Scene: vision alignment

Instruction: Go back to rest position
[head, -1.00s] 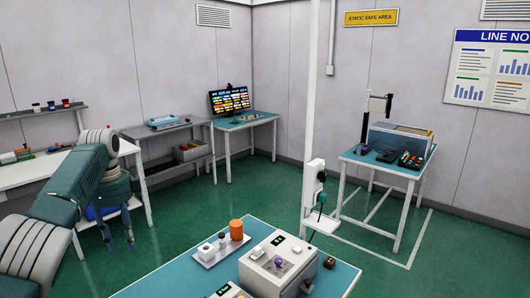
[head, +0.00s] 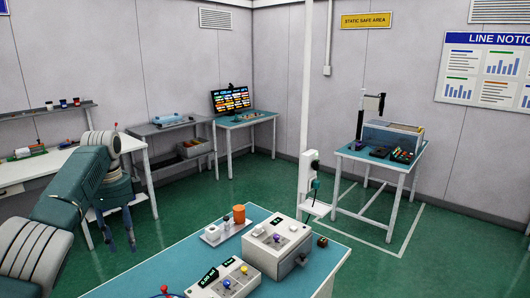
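My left gripper (head: 120,236) hangs from the arm that comes in from the left. It points down over the green floor, left of the near table, and holds nothing that I can see. Its two dark fingers are apart. My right gripper is not in the head view.
The near teal table (head: 140,278) carries a white device (head: 275,250), a second white device with knobs (head: 222,284), a small tray (head: 221,236) and an orange cylinder (head: 239,214). A white post (head: 306,120) stands behind it. Green floor (head: 190,215) is clear between the tables.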

